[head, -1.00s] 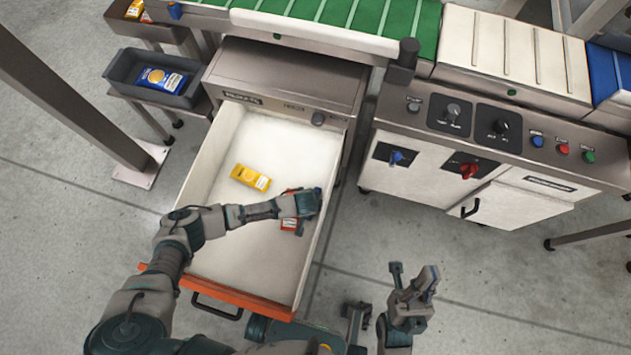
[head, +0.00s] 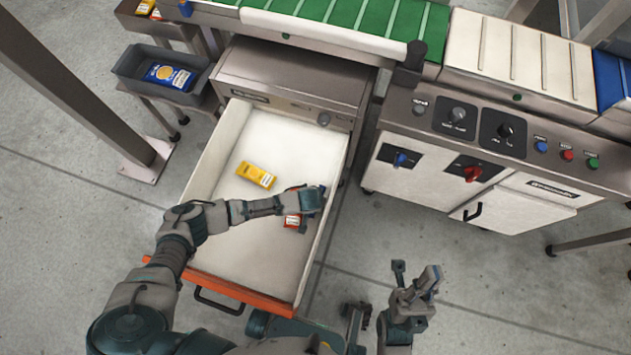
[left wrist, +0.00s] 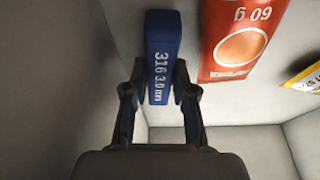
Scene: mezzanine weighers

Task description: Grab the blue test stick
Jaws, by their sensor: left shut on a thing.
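The blue test stick (left wrist: 161,50), printed "316 3.0", stands between the two fingertips of my left gripper (left wrist: 158,88) in the left wrist view. The fingers are shut on its sides near its lower end. In the head view my left gripper (head: 314,200) is inside the open drawer (head: 245,235), near its right wall, and mostly hides the stick. My right gripper (head: 415,274) is outside the drawer at the lower right, with its fingers apart and nothing between them.
An orange-red pack (head: 292,221) lies beside my left gripper in the drawer, and a yellow pack (head: 255,175) lies left of it. A dark tray (head: 128,72) holding a blue pack stands at the upper left. A control cabinet (head: 425,180) stands to the right.

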